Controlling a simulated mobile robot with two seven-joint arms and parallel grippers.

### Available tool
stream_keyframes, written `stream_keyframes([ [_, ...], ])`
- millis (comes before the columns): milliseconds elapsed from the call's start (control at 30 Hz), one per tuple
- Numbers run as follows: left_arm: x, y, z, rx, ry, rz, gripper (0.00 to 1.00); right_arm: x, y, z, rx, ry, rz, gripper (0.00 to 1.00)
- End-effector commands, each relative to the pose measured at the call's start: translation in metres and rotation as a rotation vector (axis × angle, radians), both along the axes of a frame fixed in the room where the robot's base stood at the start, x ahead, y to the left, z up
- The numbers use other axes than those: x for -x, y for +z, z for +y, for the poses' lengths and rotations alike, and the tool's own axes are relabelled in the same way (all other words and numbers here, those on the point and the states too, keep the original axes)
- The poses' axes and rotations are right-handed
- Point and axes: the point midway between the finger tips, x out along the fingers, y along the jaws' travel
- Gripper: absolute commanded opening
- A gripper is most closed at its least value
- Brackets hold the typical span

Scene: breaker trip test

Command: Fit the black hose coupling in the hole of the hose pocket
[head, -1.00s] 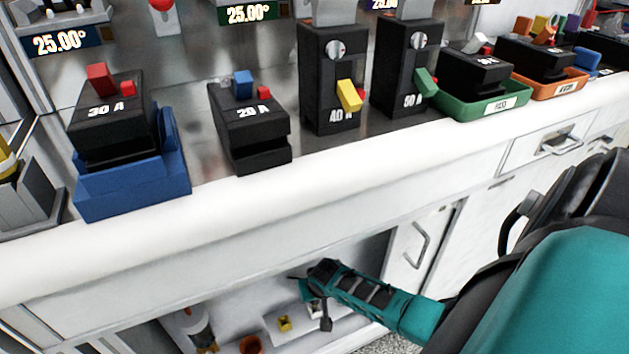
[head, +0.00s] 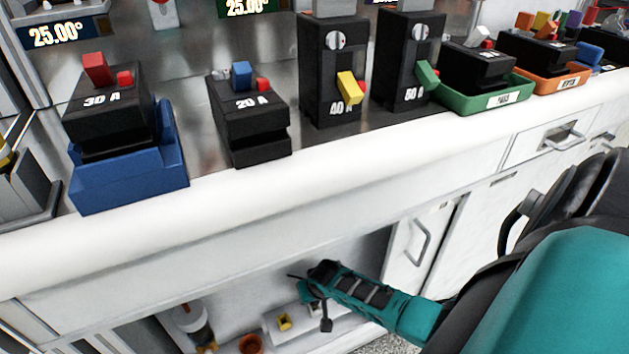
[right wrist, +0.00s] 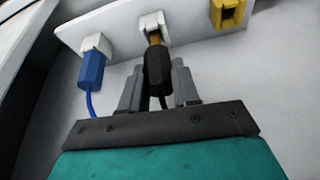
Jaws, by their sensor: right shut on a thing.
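In the right wrist view, the black hose coupling (right wrist: 157,72) is between the two grey fingers of my right gripper (right wrist: 157,66), which is shut on it. Its brass-coloured tip (right wrist: 154,38) points at a white hose pocket (right wrist: 151,22) on the panel and meets its mouth. I cannot tell how deep the tip sits in the hole. In the head view my right gripper (head: 305,287) reaches down into the open bay below the counter. The coupling is too small and dark to make out there. My left gripper is not in view.
A blue coupling (right wrist: 91,68) with a blue hose sits in a white pocket left of the black one. A yellow pocket (right wrist: 231,13) is at right. Above, the white counter (head: 250,185) carries several breakers, including one in a blue holder (head: 130,180).

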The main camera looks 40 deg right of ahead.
Motion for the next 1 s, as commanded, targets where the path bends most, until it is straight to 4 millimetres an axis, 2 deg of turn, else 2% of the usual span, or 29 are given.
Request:
stream_keyframes([
  [1000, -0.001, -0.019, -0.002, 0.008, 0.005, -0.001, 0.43, 0.000, -0.026, 0.000, 0.000, 0.000, -0.001, 0.00],
])
